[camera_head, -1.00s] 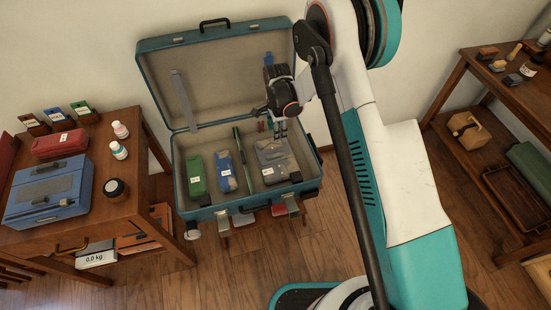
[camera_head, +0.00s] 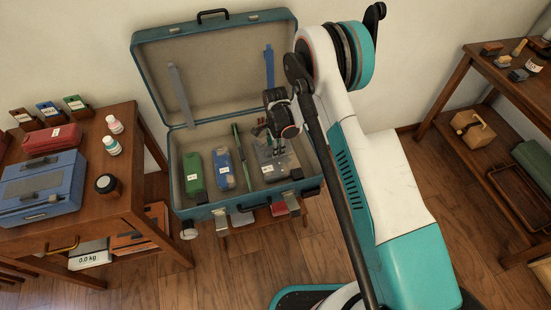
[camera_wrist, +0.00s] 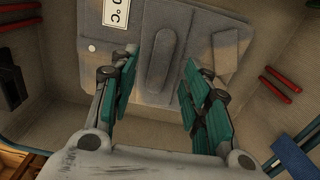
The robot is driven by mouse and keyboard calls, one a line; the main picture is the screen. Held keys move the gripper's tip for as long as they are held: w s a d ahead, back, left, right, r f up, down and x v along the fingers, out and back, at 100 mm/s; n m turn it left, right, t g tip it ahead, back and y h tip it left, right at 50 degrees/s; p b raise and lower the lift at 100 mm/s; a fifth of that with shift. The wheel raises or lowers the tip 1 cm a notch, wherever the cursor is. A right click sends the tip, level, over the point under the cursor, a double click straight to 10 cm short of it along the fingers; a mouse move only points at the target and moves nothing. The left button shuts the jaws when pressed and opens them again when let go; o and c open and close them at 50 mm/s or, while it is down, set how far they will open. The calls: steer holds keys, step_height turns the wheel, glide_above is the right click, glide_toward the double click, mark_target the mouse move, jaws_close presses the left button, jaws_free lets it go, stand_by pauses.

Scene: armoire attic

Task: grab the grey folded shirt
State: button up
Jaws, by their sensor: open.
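The grey folded shirt (camera_head: 284,169) lies flat in the right part of the open suitcase (camera_head: 215,211). In the wrist view the shirt (camera_wrist: 205,45) is a flat grey shape with a white label, a raised strip in its middle and brownish patches at its right side. My gripper (camera_head: 277,153) is over the shirt, inside the suitcase, and partly covers it in the head view. In the wrist view my gripper (camera_wrist: 160,95) has its teal fingers spread wide, with the shirt ahead and nothing held between them. I cannot tell whether the fingertips touch the shirt.
A green labelled item (camera_head: 194,174), a blue one (camera_head: 224,170) and a thin green rod (camera_head: 241,157) lie left of the shirt. The suitcase walls and raised lid (camera_head: 215,75) surround the gripper. Wooden tables stand left (camera_head: 125,125) and right (camera_head: 452,82).

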step_height(320, 180, down, 2)
steer(key=shift+f+b, duration=0.25)
steer(key=shift+b, duration=0.05)
steer(key=shift+c, duration=0.5)
steer(key=shift+r, duration=0.1)
jaws_close()
steer(key=shift+r, duration=0.1)
